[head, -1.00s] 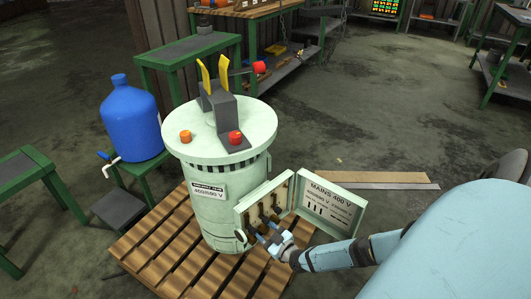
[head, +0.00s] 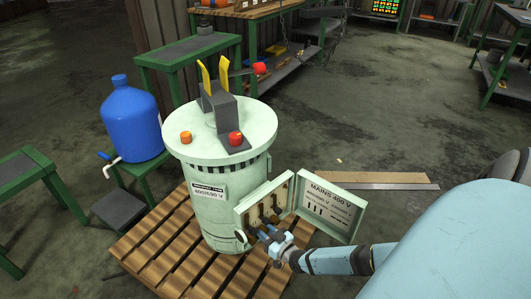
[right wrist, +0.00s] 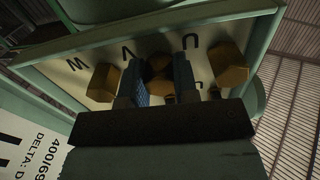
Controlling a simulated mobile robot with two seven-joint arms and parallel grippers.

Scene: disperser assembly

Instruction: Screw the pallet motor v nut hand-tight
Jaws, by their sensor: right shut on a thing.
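The pallet motor (head: 215,215) is a pale green drum standing upright on a wooden pallet. Its terminal box (head: 247,208) is open on the front right. In the right wrist view, the terminal board shows the letters U, V and W and brass hex nuts. The V nut (right wrist: 160,67) is dark and partly hidden between the blue fingers of my right gripper (right wrist: 160,80), which is shut on it. A brass nut (right wrist: 103,82) sits to its left and another (right wrist: 228,66) to its right. My right gripper (head: 266,236) also shows at the box in the head view. My left gripper is out of view.
The box lid (head: 329,209) hangs open beside my right wrist. The pallet (head: 150,248) lies under the motor. A blue jug (head: 132,118) on a green stand is at the left.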

